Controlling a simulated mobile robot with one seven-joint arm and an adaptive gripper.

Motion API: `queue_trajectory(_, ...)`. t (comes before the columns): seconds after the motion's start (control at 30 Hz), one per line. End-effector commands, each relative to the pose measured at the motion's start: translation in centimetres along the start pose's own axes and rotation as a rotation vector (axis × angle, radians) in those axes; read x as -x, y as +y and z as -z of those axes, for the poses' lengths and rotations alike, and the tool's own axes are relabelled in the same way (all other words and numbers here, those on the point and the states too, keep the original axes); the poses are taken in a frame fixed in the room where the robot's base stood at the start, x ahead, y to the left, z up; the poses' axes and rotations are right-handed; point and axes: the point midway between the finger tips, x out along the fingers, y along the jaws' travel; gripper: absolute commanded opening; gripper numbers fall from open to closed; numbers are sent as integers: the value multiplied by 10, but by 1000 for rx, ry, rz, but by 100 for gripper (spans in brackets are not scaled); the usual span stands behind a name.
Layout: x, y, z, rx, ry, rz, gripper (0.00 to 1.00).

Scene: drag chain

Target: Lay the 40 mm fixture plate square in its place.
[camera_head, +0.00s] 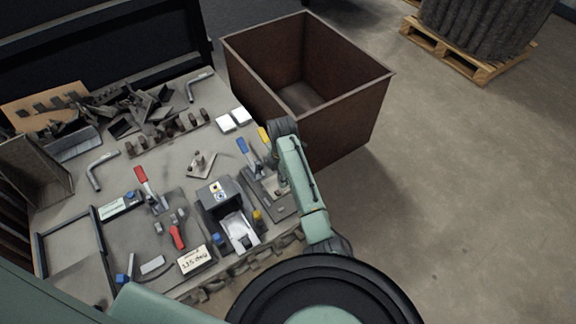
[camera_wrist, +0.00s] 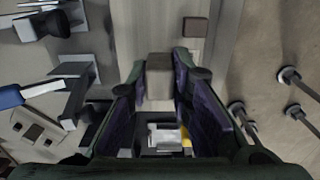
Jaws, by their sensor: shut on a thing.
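In the wrist view my gripper (camera_wrist: 159,80) is shut on a small grey-brown block-like piece (camera_wrist: 158,72), which I take to be the fixture plate; its far extent is hard to make out. Under it runs a pale grey strip or base (camera_wrist: 165,30). I cannot tell whether the piece touches it. In the head view my arm comes in from the lower right over the bench's right edge, and the gripper and held piece are hidden. A grey clamp base (camera_head: 279,205) with a blue-handled clamp (camera_head: 243,147) lies just left of the arm.
A grey block device (camera_head: 218,200) and a red-handled clamp (camera_head: 142,176) stand left of the clamp base. A brown open bin (camera_head: 345,115) stands beyond the bench's right edge. Upright pins (camera_wrist: 290,75) show at the wrist view's right.

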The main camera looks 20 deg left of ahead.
Motion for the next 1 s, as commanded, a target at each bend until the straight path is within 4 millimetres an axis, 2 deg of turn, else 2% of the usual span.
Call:
queue_trajectory(0.6, 0, 0, -1, -1, 0, -3, 0)
queue_trajectory(1.0, -37, 0, -2, -2, -1, -3, 0)
